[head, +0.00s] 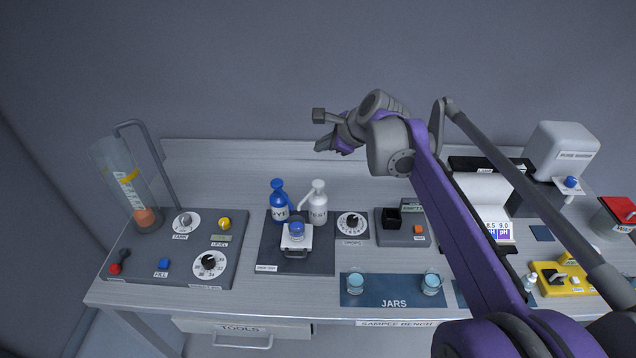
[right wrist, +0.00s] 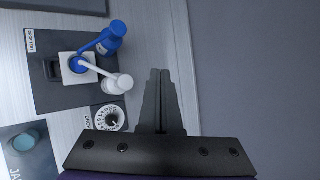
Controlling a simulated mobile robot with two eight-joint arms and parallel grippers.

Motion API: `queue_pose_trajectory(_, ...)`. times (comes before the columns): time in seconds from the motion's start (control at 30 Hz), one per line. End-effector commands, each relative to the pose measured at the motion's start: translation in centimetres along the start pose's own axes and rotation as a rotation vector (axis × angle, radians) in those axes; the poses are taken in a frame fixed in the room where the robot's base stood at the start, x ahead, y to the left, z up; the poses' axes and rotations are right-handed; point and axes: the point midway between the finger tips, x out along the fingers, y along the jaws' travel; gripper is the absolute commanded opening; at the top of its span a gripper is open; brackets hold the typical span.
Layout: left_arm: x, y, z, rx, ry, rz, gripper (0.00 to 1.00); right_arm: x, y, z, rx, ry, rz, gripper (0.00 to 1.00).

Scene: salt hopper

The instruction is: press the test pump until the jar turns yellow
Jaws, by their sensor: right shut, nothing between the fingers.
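The white test pump (head: 318,206), labelled TEST, stands upright beside the blue dye pump (head: 279,203) at the back of a dark drop-test plate (head: 270,253). In front of them a jar (head: 296,230) with blue contents sits on a small white stand; it is blue, not yellow. The right wrist view shows the white pump (right wrist: 119,84), with both pump spouts reaching over the blue jar (right wrist: 78,66). My right gripper (head: 323,145) is shut and empty, above and behind the pumps, apart from them. Its closed fingers (right wrist: 159,73) show right of the pumps in the wrist view. My left gripper is out of view.
A dial (head: 351,223) is right of the pumps. Two jars of light blue liquid (head: 355,284) (head: 432,284) stand on the blue JARS mat (head: 393,299). A panel with a clear cylinder (head: 120,182) is at left. My right arm covers part of the bench's right side.

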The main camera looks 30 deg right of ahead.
Motion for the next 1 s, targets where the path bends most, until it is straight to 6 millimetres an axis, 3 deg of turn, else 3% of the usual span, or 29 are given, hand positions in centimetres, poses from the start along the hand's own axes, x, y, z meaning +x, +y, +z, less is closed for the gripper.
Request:
queue_pose_trajectory(0.27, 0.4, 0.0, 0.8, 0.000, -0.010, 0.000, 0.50, 0.7, 0.7, -0.6, -0.002, 0.002, 0.003, 0.00)
queue_pose_trajectory(0.7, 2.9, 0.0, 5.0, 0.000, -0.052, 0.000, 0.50, 4.9, 3.7, -3.6, -0.003, 0.003, 0.005, 0.00)
queue_pose_trajectory(1.0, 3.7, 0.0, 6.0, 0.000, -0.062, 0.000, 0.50, 6.2, 4.6, -4.5, -0.003, 0.001, 0.001, 0.00)
